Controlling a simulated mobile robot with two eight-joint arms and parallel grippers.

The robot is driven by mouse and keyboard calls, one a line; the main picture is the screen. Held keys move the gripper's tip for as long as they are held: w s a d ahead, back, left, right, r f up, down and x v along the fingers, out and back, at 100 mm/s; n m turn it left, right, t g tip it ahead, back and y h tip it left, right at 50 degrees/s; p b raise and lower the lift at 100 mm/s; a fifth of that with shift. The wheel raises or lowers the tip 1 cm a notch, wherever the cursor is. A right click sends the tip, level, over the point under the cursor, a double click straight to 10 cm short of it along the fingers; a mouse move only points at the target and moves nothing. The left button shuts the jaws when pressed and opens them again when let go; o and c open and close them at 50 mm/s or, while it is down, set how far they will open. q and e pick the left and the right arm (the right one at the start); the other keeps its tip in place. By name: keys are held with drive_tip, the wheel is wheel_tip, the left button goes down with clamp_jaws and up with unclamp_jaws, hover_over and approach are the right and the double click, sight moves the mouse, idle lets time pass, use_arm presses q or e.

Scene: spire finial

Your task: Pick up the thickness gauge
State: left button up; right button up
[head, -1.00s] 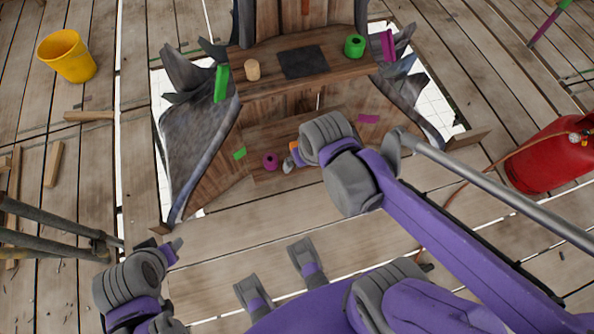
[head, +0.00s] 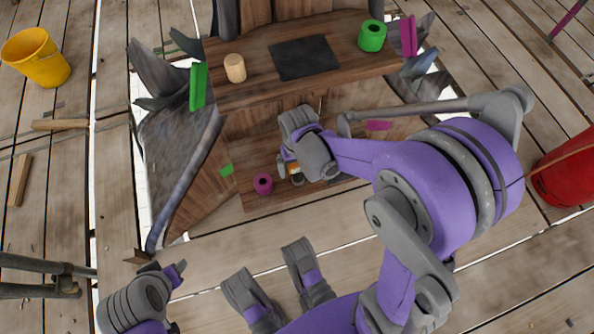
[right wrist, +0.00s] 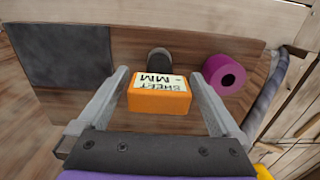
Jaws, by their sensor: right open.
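The thickness gauge appears to be the orange block with a white label reading "SHEET MM" (right wrist: 160,98), seen in the right wrist view. It lies on the lower wooden shelf, between the fingers of my right gripper (right wrist: 160,76). The fingers are open on both sides of it, with a visible gap at each side.
A dark rounded piece (right wrist: 158,60) stands right behind the gauge, and a magenta ring (right wrist: 225,75) lies to its right. The upper shelf holds a tan cylinder (head: 235,68), a black mat (head: 304,57) and a green ring (head: 372,36). A yellow bucket (head: 36,58) stands far left.

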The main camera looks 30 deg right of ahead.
wheel_tip(320, 180, down, 2)
drive_tip(key=shift+w, duration=0.1)
drive_tip(key=shift+c, duration=0.2)
drive_tip(key=c, duration=1.5)
drive_tip(key=shift+r, duration=0.15)
